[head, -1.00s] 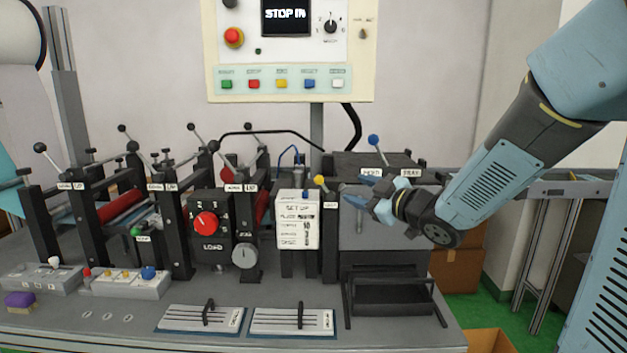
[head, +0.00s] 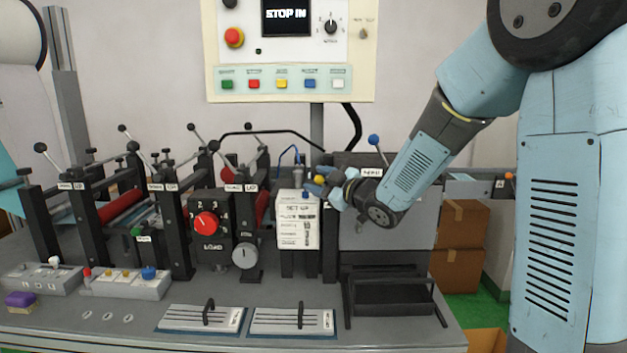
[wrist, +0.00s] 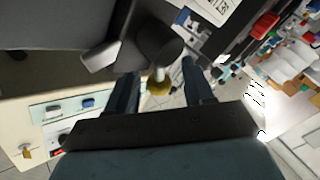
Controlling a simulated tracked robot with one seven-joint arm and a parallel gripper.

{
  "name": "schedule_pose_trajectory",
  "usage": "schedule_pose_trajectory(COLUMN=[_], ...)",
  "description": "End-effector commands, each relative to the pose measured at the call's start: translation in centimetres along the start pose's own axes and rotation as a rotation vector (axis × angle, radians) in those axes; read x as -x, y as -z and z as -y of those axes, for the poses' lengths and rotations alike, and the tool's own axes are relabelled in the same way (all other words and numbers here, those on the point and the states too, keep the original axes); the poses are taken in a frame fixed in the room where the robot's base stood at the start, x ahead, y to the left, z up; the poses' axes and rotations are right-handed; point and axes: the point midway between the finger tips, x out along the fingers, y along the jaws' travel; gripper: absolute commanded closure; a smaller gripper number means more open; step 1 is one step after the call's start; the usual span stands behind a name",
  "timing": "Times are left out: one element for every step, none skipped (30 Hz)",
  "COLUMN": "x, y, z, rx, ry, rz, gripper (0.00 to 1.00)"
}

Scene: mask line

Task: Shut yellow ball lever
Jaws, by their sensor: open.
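The yellow ball lever (head: 320,179) is at the right side of the machine, beside the white set-up card. My gripper (head: 319,181) has its blue fingers around or right beside the ball in the head view, partly hiding it. In the wrist view, my gripper (wrist: 158,71) is open, with one finger on each side of the yellow ball (wrist: 158,84). A dark round part stands just beyond the ball. No contact between fingers and ball can be made out. The lever's rod is mostly hidden.
The white set-up card (head: 298,222) is just left of my gripper. A blue ball lever (head: 374,140) stands close to my forearm. A grey box-like housing (head: 385,228) lies below my wrist. The control panel (head: 290,50) hangs above, with free air between.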

Motion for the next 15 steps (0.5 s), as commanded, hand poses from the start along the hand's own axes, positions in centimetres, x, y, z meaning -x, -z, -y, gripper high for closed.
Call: schedule_pose_trajectory(x=[-0.6, -0.9, -1.1, -1.3, -1.5, -1.6, -1.7, -1.8, -1.8, -1.9, -1.9, -1.9, -1.9, -1.9, -1.8], y=[0.0, 0.0, 0.0, 0.0, 0.0, -0.1, 0.0, 0.0, 0.0, 0.0, 0.0, 0.0, 0.0, 0.0, 0.0], z=[0.0, 0.0, 0.0, 0.0, 0.0, 0.0, 0.0, 0.0, -0.1, -0.1, -0.1, -0.1, -0.1, -0.1, -0.1], rx=[0.0, 0.0, 0.0, 0.0, 0.0, 0.0, 0.0, 0.0, 0.001, 0.001, 0.001, 0.001, 0.001, 0.001, 0.001], ry=[0.0, 0.0, -0.001, 0.0, 0.0, 0.0, -0.001, -0.001, -0.001, -0.001, -0.001, -0.001, -0.001, -0.001, -0.001], rz=[-0.001, -0.001, 0.0, 0.0, 0.001, 0.001, 0.001, 0.001, 0.001, 0.001, 0.001, 0.001, 0.001, 0.001, 0.001], gripper=[0.48, 0.48, 0.48, 0.48, 0.48, 0.48, 0.48, 0.48, 0.48, 0.48, 0.48, 0.48, 0.48, 0.48, 0.48])
